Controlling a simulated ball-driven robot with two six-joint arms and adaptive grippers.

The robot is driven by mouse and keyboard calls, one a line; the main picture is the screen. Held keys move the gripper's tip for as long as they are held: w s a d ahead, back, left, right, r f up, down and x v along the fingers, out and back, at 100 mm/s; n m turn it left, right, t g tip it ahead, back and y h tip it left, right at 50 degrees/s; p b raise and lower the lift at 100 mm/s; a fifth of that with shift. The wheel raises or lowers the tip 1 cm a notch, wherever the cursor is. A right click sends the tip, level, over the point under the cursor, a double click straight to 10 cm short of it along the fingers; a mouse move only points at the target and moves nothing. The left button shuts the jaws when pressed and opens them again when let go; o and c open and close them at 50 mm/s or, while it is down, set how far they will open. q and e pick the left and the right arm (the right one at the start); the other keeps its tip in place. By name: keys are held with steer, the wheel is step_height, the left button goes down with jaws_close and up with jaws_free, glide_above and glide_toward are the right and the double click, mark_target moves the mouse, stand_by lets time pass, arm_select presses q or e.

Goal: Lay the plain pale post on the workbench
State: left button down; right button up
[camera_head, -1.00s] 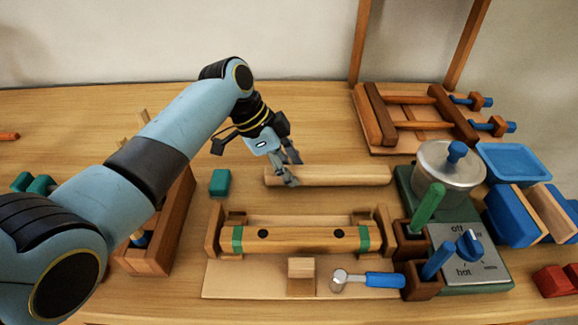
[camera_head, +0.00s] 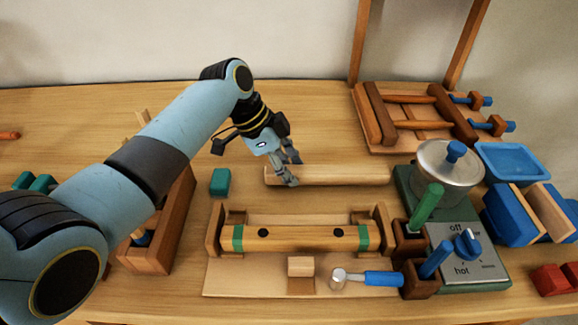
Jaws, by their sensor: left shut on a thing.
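The plain pale post (camera_head: 345,175) is horizontal in the head view, behind the wooden cradle; it appears to lie on or just above the workbench (camera_head: 310,115). My left gripper (camera_head: 292,172) comes down from the upper left and is shut on the post near its left end. The fingers hide a small part of it. My right gripper does not show.
In front, a cradle (camera_head: 213,238) holds another post (camera_head: 300,238) with green bands and dark spots. A blue-handled tool (camera_head: 380,278) lies before it. A teal block (camera_head: 220,181) stands left. A pot (camera_head: 448,168), a clamp frame (camera_head: 378,112) and a blue tray (camera_head: 515,162) are right.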

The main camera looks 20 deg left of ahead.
arm_select(q)
steer(key=shift+f, duration=0.25)
steer(key=c, duration=0.8)
jaws_free()
steer(key=o, duration=0.3)
steer(key=shift+r, duration=0.1)
step_height(320, 180, up, 7)
steer(key=p, duration=0.7)
